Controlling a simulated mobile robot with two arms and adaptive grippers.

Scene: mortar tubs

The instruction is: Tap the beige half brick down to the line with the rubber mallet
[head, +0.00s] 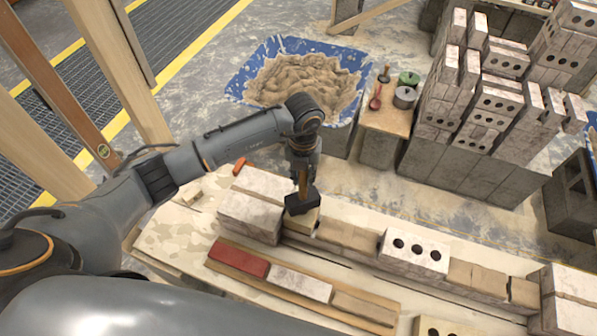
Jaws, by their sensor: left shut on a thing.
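My left gripper (303,163) is shut on the wooden handle of the rubber mallet (301,203), pointing down. The mallet's black head is over the beige half brick (304,223) and hides part of its top. I cannot tell whether the head touches the brick. The half brick sits in the row on the bench, just right of a large pale block (250,216). I cannot make out the line. My right gripper is not in view.
The row continues right with a tan brick (347,236) and a white holed brick (414,255). A board in front bears a red brick (238,262) and paler ones. Behind stand a blue mortar tub (245,75), a small stand with pots (382,118) and stacked bricks (495,105).

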